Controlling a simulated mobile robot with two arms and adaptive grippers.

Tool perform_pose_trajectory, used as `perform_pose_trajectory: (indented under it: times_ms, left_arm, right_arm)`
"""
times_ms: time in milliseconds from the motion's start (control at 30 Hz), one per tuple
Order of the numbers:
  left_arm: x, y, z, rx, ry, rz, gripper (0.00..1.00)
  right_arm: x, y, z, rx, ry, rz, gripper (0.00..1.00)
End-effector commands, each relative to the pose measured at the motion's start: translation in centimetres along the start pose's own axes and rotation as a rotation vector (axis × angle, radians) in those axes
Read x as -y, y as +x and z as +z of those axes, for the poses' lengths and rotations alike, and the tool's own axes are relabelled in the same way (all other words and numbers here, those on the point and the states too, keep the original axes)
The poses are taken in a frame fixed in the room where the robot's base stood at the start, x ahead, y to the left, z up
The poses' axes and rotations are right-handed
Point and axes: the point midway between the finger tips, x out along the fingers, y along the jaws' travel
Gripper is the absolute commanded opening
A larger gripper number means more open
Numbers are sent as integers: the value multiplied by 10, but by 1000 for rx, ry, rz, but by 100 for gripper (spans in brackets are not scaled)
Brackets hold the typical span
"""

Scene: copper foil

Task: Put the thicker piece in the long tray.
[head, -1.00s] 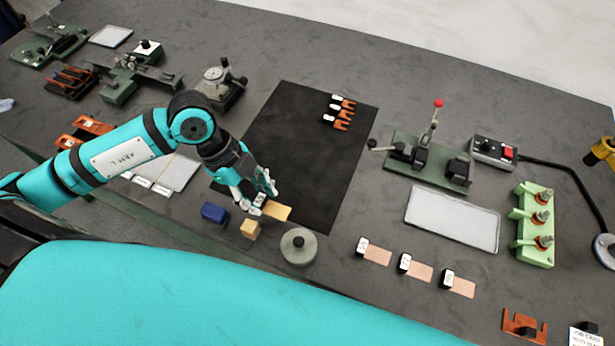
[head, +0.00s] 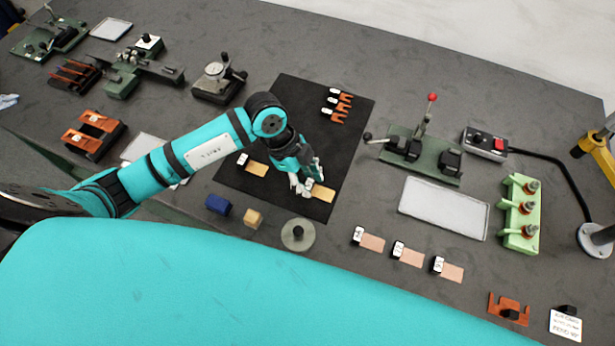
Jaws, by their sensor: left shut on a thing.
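My left gripper (head: 305,184) is over the right part of the black mat (head: 290,115), closed at the black-and-white tab of a tan foil piece (head: 323,193). Another tan piece (head: 257,168) with a similar tab lies on the mat to its left, clear of the gripper. I cannot tell from this view which piece is thicker. A pale, rimmed tray (head: 443,209) lies right of the mat, empty. Another pale tray (head: 140,147) at the left is partly hidden by my left arm. My right gripper is out of view.
A blue block (head: 217,205), a wooden block (head: 253,218) and a round grey weight (head: 298,234) stand near the mat's front edge. Several copper pieces (head: 410,257) lie in front of the right tray. A green lever press (head: 420,155) stands behind it.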

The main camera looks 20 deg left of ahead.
Motion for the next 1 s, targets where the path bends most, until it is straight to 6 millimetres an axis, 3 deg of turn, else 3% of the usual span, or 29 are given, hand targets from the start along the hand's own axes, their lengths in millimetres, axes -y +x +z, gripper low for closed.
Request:
perform_pose_trajectory:
  times_ms: [33, 67, 233, 633, 1000]
  left_arm:
    - [0, 0, 0, 0, 0, -1, 1]
    - [0, 0, 0, 0, 0, 0, 35]
    - [0, 0, 0, 0, -1, 0, 57]
    - [1, -10, 1, -1, 0, -3, 57]
    - [2, -84, 1, 1, 1, -6, 57]
  right_arm:
    - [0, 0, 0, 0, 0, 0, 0]
    - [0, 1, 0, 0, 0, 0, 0]
    - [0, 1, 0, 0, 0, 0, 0]
    - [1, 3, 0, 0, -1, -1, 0]
    - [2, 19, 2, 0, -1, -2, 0]
